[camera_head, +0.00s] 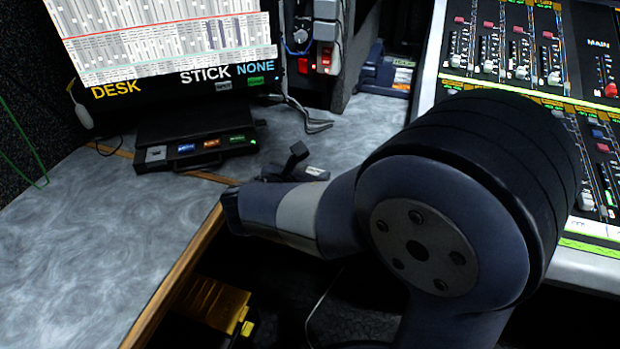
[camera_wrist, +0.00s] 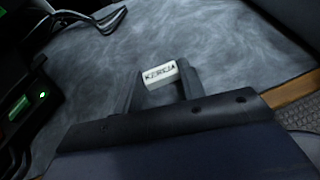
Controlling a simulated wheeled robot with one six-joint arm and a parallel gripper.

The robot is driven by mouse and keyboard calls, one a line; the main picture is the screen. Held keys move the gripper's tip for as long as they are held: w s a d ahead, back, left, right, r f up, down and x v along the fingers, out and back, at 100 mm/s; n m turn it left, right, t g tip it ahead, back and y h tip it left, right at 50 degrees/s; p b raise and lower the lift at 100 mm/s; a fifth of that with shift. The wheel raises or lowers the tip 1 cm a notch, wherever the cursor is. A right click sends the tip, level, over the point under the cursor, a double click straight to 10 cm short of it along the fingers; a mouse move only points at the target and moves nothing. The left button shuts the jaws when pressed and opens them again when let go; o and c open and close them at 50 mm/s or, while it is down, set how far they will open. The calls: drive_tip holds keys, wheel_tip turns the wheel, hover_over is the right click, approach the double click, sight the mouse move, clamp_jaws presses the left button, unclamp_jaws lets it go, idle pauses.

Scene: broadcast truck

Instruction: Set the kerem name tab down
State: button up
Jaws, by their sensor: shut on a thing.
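The kerem name tab (camera_wrist: 160,74) is a small white block with dark lettering that reads roughly "KEREM". In the wrist view my gripper (camera_wrist: 158,80) is shut on it, one dark finger on each side. The grey swirled worktop (camera_wrist: 215,45) lies below and beyond the tab. I cannot tell whether the tab touches the worktop or hangs just above it. In the head view my gripper (camera_head: 290,165) is over the worktop (camera_head: 100,240) near its wooden front edge.
A black box with lit buttons (camera_head: 195,147) stands left of my gripper under a screen (camera_head: 165,40). A mixing console (camera_head: 480,45) is at the right. A dark gap with a yellow object (camera_head: 215,303) lies below the wooden edge (camera_head: 175,280). The left worktop is clear.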

drive_tip(key=shift+f, duration=0.2)
drive_tip(key=o, duration=0.9)
drive_tip(key=shift+o, duration=0.2)
drive_tip(key=shift+r, duration=0.25)
drive_tip(key=shift+s+a+r+p, duration=0.15)
drive_tip(key=shift+s+a+p, duration=0.05)
drive_tip(key=shift+s+p, duration=0.1)
drive_tip(key=p+v, duration=0.3)
drive_tip(key=v, duration=0.8)
drive_tip(key=shift+s, duration=0.15)
